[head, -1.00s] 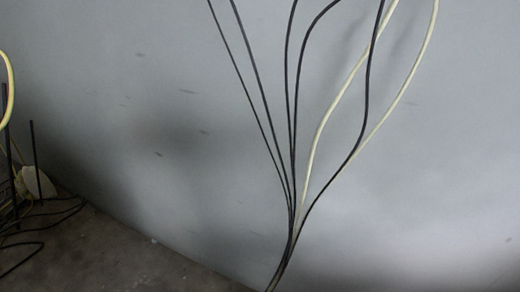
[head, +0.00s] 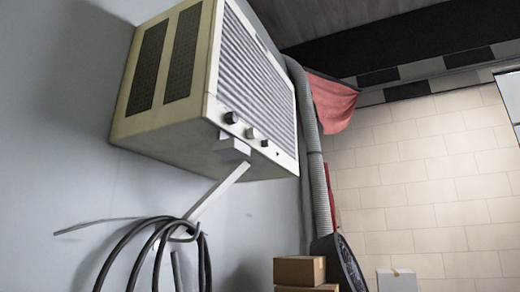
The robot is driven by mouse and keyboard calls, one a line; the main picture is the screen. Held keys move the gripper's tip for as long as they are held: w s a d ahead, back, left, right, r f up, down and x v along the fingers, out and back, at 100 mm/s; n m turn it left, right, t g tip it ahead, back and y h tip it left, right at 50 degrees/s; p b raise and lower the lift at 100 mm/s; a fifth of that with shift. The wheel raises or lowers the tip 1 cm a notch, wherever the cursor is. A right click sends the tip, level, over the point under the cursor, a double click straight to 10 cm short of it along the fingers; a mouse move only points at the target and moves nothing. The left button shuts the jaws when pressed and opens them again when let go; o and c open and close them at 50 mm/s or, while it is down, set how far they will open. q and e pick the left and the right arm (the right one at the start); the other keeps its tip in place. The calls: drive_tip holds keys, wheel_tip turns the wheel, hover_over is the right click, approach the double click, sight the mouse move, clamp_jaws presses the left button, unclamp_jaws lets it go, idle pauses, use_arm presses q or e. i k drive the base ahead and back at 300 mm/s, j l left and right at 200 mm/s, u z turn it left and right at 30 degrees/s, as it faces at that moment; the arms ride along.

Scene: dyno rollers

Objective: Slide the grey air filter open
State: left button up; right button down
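A beige box-shaped air unit (head: 165,115) is mounted high on the grey wall, seen from below and to its side. Its front has a slatted grey grille (head: 258,75), which appears to be the air filter, with knobs (head: 250,133) along the lower edge. I cannot tell from here whether the grille is open or closed. Neither of my grippers shows in the head view.
A metal bracket (head: 215,192) holds up the unit, with black hoses (head: 150,250) hanging below it. A grey duct hose (head: 319,185) and red cloth (head: 332,103) are beyond. Cardboard boxes (head: 299,270) stand low down, near a dark round object (head: 342,262).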

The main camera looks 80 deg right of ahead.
sight(226, 146)
drive_tip(key=z, duration=2.55)
